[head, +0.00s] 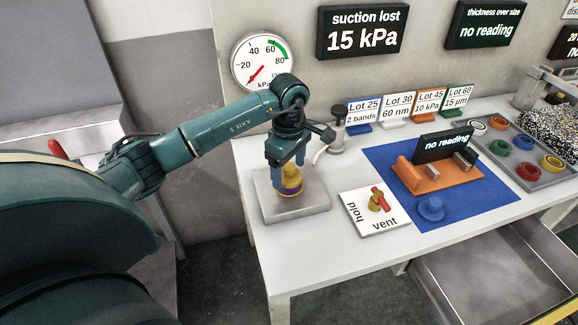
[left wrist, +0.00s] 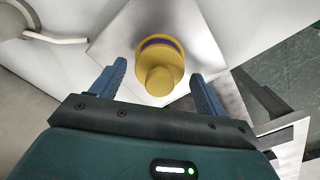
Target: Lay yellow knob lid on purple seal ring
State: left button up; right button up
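The yellow knob lid (head: 291,179) sits on the purple seal ring (head: 291,193) over a grey metal plate at the left end of the table. In the left wrist view the lid's round knob (left wrist: 159,80) points toward the camera, and a purple arc of the ring (left wrist: 160,42) shows at its far edge. My left gripper (head: 287,164) is above the plate, its blue fingers on either side of the lid. In the left wrist view the gripper (left wrist: 158,88) is open, with gaps between fingers and knob. My right gripper is not in view.
The metal plate (head: 265,208) is on the white table. Right of it are a hold/vent valve panel (head: 358,222), a blue mat (head: 468,205) with an orange fixture (head: 430,178) and blue knob piece (head: 431,208), and a ring tray (head: 553,180). A wall display (head: 362,28) reads suction lost, 15 kPa.

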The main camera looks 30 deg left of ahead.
aim_at(289, 166)
pick_arm(q)
jog(key=shift+o, duration=0.3)
jog(key=shift+r, duration=0.2)
notch_tip(289, 166, up, 12)
jog(key=shift+b, duration=0.35)
jog(key=shift+s+f, duration=0.1)
